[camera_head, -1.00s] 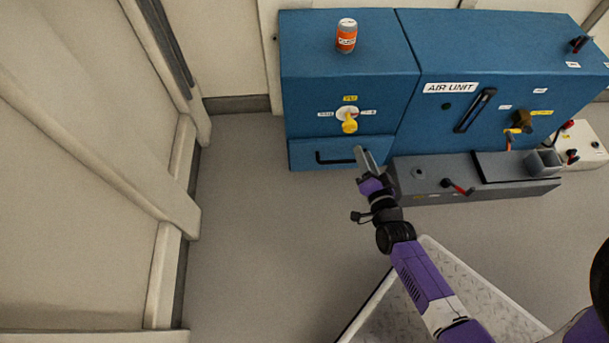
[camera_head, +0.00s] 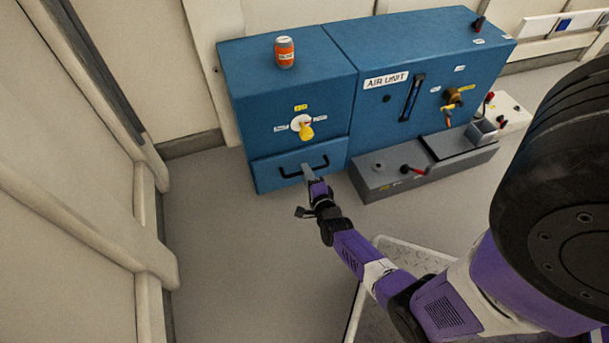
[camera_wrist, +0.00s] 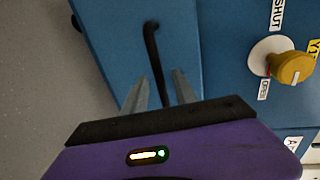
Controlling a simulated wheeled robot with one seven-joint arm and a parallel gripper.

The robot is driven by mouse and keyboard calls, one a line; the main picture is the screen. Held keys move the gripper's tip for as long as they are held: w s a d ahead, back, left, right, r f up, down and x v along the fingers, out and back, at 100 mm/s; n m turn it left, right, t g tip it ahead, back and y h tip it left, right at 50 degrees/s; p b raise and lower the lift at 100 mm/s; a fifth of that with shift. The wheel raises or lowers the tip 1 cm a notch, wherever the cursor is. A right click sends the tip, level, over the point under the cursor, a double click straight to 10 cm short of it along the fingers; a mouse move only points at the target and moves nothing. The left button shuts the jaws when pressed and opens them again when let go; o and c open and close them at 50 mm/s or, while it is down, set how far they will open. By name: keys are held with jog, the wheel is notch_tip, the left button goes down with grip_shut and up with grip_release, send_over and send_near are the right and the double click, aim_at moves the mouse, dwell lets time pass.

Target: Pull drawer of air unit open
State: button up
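The blue air unit (camera_head: 365,128) stands against the back wall with a label on its front. Its drawer (camera_head: 268,177) is at the lower left and looks closed, with a black bar handle (camera_head: 290,176). My gripper (camera_head: 306,169) is at the drawer front, by the handle. In the wrist view the two grey fingers of my gripper (camera_wrist: 158,88) are apart, and the handle (camera_wrist: 154,55) runs down into the gap between them. I cannot tell whether the fingers touch it.
A yellow knob (camera_head: 305,130) sits above the drawer. An orange can (camera_head: 284,52) stands on top of the unit. A grey bench box (camera_head: 380,180) juts out to the right of the drawer. Floor (camera_head: 215,235) in front of the drawer's left is clear.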

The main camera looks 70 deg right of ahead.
jog(key=shift+b+x, duration=0.3)
jog(key=shift+x, duration=0.65)
jog(key=shift+c, duration=0.2)
grip_shut()
jog(key=shift+s, duration=0.1)
dwell(0.5)
